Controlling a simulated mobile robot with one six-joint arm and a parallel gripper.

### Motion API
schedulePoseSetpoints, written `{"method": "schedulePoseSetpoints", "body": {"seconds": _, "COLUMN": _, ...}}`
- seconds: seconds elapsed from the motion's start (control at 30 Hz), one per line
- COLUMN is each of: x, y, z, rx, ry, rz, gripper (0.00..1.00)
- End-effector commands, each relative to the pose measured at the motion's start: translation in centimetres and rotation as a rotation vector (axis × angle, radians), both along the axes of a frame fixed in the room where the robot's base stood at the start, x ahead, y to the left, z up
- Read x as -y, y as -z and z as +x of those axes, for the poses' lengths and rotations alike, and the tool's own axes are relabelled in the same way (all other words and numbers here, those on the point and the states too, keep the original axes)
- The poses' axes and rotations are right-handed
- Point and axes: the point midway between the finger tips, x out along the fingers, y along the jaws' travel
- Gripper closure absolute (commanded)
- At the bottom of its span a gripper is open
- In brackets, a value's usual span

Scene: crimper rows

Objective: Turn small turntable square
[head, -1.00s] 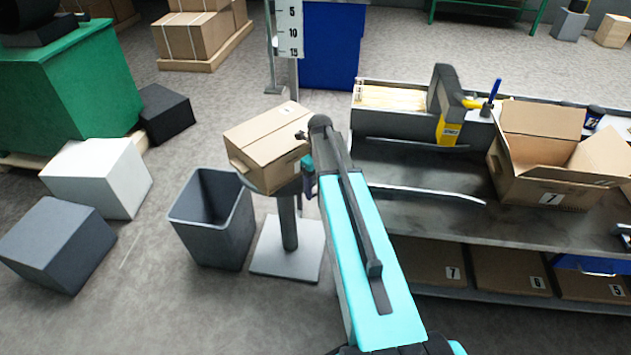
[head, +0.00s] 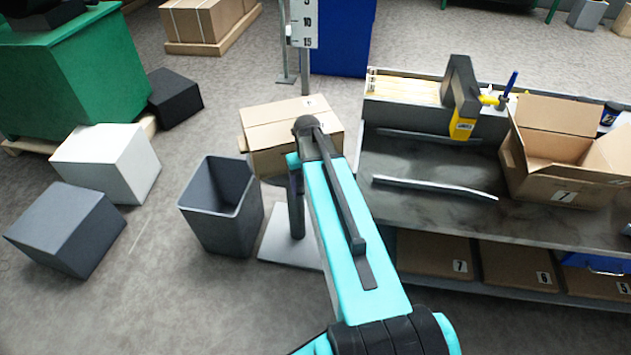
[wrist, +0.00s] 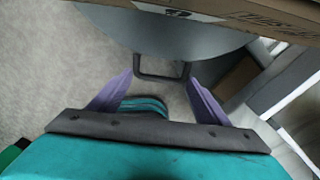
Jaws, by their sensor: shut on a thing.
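The small turntable is a round grey disc (wrist: 165,38) in the wrist view. In the head view it stands on a pedestal with a square base plate (head: 288,240), and the disc is mostly hidden by the box and my arm. A closed cardboard box (head: 278,122) lies on top, its front edge slanting slightly in the head view. A dark handle (wrist: 163,76) sticks out from the disc's edge. My gripper (wrist: 160,78) has its purple fingers shut on this handle, one at each side.
A grey bin (head: 222,205) stands just left of the pedestal. A metal bench (head: 425,215) with an open box (head: 560,170) is on the right. A white cube (head: 105,160) and a grey cube (head: 65,230) lie on the floor at left.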

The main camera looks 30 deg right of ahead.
Motion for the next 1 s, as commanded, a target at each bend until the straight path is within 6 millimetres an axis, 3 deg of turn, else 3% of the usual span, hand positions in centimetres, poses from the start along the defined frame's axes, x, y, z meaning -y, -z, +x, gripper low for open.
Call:
{"method": "schedulePoseSetpoints", "body": {"seconds": 0.47, "x": 1.1, "y": 0.0, "z": -0.5, "rx": 0.006, "ry": 0.027, "rz": 0.004, "gripper": 0.7}}
{"method": "schedulePoseSetpoints", "body": {"seconds": 0.5, "x": 1.1, "y": 0.0, "z": -0.5, "rx": 0.006, "ry": 0.028, "rz": 0.004, "gripper": 0.26}}
{"method": "schedulePoseSetpoints", "body": {"seconds": 0.53, "x": 1.2, "y": 0.0, "z": -0.6, "rx": 0.006, "ry": 0.029, "rz": 0.004, "gripper": 0.22}}
{"method": "schedulePoseSetpoints", "body": {"seconds": 1.0, "x": 1.4, "y": -0.5, "z": -0.7, "rx": 0.002, "ry": 0.034, "rz": 0.001, "gripper": 0.22}}
